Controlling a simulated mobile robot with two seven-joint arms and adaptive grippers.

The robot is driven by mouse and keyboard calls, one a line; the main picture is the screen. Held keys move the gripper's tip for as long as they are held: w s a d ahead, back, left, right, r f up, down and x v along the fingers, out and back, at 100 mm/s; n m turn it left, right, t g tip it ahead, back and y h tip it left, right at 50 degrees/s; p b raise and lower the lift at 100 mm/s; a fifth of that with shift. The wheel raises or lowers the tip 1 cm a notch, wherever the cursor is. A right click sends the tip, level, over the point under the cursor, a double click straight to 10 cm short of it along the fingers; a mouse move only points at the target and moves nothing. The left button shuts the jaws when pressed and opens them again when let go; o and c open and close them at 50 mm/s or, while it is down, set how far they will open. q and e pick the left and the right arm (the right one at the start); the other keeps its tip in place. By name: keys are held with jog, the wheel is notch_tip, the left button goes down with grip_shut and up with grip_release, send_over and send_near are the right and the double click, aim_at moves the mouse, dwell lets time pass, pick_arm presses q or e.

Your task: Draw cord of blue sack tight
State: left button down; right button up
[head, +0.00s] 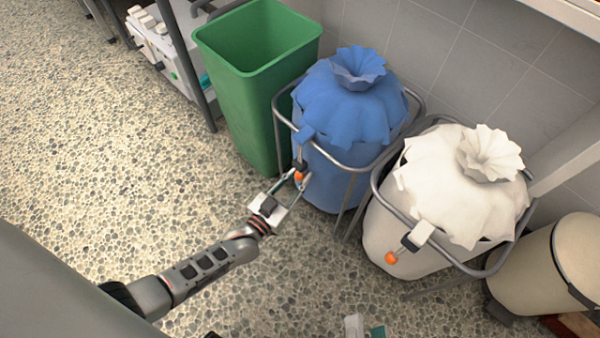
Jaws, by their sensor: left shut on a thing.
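The blue sack (345,115) hangs in a grey metal ring stand. Its top is gathered into a narrow neck with a flared ruffle (358,66). A blue tab (303,134) comes out over the ring at the front left, with a dark toggle (301,165) and an orange cord end (299,176) below it. My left gripper (297,180) is shut on the orange cord end, low beside the sack's front. What looks like the tip of my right gripper (362,327) shows at the bottom edge, mostly cut off, and its jaws cannot be made out.
A green bin (228,85) stands left of the blue sack. A white sack (455,185) in a similar stand is to the right, with its own orange cord end (391,257). A beige container (555,265) is at far right. The pebbled floor (90,150) at left is clear.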

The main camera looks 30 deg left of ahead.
pick_arm(q)
jog(key=shift+f, duration=0.2)
jog(key=c, duration=1.8)
grip_release()
jog(key=shift+f, duration=0.1)
jog(key=shift+o, duration=0.2)
jog(key=s+a, duration=0.1)
jog(key=s, duration=0.6)
jog(key=shift+s+a, duration=0.15)
jog(key=shift+a, duration=0.05)
